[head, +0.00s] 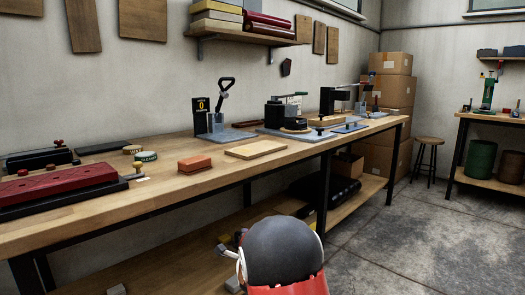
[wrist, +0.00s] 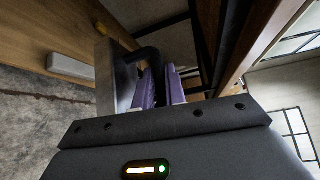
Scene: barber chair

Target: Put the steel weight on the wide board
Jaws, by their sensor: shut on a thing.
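In the wrist view my gripper (wrist: 160,84) has its purple fingers closed on the black handle of a grey metal block, the steel weight (wrist: 110,78). The weight hangs to the left of the fingers, seen at a slant. In the head view the rounded dark and red part of my arm fills the bottom centre, and I cannot make out the fingers or the weight there. A flat pale wooden board (head: 257,149), which looks like the wide board, lies bare on the bench top near its front edge.
On the bench (head: 100,214), an orange-brown block (head: 194,164) lies left of the board. A lever press (head: 217,113) stands behind it. Tools crowd the bench to the right. In the wrist view a pale block (wrist: 72,67) rests on a wooden surface, and a bench edge (wrist: 262,35) runs at right.

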